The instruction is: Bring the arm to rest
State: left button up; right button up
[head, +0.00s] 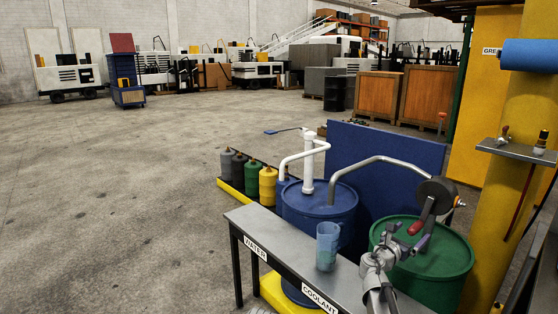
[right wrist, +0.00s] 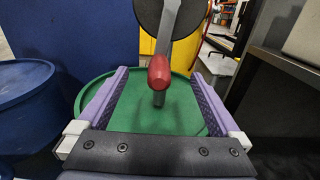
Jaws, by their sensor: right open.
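My right gripper (head: 412,243) is open at the lower right of the head view, in front of the green drum (head: 450,262). In the right wrist view its two purple-lined fingers (right wrist: 160,88) stand wide apart. The red grip (right wrist: 160,72) of a crank shows between and beyond the fingertips; I see no contact, and the exact gap is hard to tell. The crank belongs to a dark round pump (head: 437,194) above the green drum, with a bent metal pipe running left. My left gripper is not in view.
A narrow grey bench (head: 270,232) labelled WATER and COOLANT carries a translucent blue jug (head: 327,246). Behind it stands a blue drum (head: 340,203) with a white pipe (head: 308,165). A yellow post (head: 500,190) with a small shelf rises at right. The floor at left is clear.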

aim_at(416, 228)
jog(key=shift+x, duration=2)
jog(key=shift+s, duration=0.1)
